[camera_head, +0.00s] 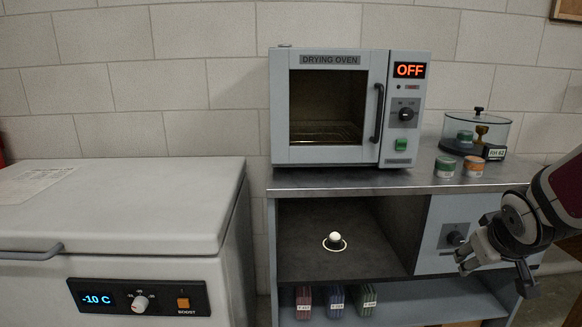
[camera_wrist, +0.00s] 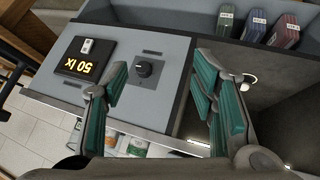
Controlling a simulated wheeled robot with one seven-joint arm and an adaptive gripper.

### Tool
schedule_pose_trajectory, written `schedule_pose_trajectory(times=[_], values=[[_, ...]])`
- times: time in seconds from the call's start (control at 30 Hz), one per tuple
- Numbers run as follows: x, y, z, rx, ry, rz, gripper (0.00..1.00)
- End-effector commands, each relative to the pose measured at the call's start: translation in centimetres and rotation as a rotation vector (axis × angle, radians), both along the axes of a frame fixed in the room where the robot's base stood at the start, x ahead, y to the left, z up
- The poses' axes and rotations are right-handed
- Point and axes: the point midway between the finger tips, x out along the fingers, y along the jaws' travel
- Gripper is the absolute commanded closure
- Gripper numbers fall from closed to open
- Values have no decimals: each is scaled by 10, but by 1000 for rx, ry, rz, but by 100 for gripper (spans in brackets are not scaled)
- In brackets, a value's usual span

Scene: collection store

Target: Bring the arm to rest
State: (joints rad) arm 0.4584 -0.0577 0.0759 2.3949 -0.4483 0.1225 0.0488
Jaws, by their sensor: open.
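My gripper (camera_head: 488,264) hangs at the right of the head view, in front of the cabinet's grey control panel (camera_head: 437,222). In the wrist view my gripper (camera_wrist: 162,85) has its two teal-padded fingers spread wide, with nothing between them. The same panel, with a dark knob (camera_wrist: 143,72) and a lit display (camera_wrist: 84,57), shows behind the fingers, upside down. My arm comes in from the right edge of the head view.
A drying oven (camera_head: 330,155) reading OFF stands shut on the metal counter (camera_head: 340,180). Two small jars (camera_head: 446,167) and a glass desiccator (camera_head: 498,135) stand right of it. A white knob-like object (camera_head: 335,238) sits in the open bay. A closed chest freezer (camera_head: 110,205) stands left.

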Motion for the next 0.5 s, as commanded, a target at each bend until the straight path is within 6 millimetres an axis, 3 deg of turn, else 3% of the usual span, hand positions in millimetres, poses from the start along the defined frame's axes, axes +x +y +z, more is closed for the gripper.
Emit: schedule_pose_trajectory(times=[0.03,0.2,0.5], values=[[-17,14,11,4,28,-13,48],[-86,61,27,61,168,-63,48],[-211,135,36,209,401,-57,48]])
